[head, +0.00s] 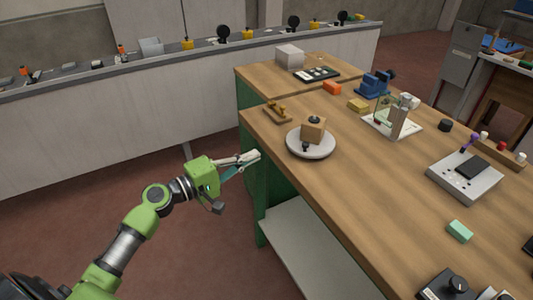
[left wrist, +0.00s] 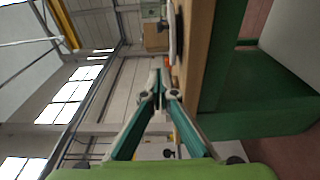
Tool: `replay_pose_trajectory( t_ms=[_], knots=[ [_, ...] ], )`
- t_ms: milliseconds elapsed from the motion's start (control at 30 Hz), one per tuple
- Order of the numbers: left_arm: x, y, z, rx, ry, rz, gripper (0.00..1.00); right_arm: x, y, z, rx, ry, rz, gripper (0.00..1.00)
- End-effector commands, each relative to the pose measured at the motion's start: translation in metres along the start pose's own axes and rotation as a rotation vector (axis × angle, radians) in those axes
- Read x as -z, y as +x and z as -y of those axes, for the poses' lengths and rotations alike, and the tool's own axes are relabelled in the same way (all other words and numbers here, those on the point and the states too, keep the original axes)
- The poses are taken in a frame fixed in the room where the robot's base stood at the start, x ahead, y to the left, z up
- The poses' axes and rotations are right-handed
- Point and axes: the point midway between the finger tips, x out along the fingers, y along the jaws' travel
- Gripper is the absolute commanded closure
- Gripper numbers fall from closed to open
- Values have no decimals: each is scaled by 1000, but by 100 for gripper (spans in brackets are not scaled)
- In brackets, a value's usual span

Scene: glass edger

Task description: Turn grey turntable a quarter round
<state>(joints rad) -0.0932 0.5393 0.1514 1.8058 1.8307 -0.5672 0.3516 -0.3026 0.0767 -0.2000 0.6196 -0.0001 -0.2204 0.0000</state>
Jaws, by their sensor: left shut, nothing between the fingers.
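The grey turntable (head: 311,142) is a round pale disc on the wooden table, near its left edge. A brown wooden block (head: 314,130) with dark knobs sits on it. My left gripper (head: 257,155) is off the table's left edge, apart from the turntable and to its left. Its fingers are shut and hold nothing. In the left wrist view the fingertips (left wrist: 163,72) come together beside the table edge. The turntable shows there only as a thin pale edge (left wrist: 172,35). My right gripper is in neither view.
The wooden table (head: 400,205) has a green side. A small wooden rack (head: 278,112) stands behind the turntable. A white fixture (head: 392,122) and a grey box device (head: 465,176) stand to the right. The tabletop in front of the turntable is clear.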

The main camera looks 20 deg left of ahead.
Motion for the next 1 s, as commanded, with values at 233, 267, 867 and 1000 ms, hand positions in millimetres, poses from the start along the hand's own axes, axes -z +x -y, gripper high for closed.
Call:
replay_pose_trajectory(
  t_ms=[233,267,867,1000],
  knots=[
    [0,52,-6,-3,0,0,100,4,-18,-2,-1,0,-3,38],
    [0,58,-5,-2,0,0,100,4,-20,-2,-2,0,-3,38],
    [-30,115,0,1,3,1,100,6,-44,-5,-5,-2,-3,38],
    [-30,115,0,1,3,1,100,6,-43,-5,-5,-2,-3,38]
  ],
)
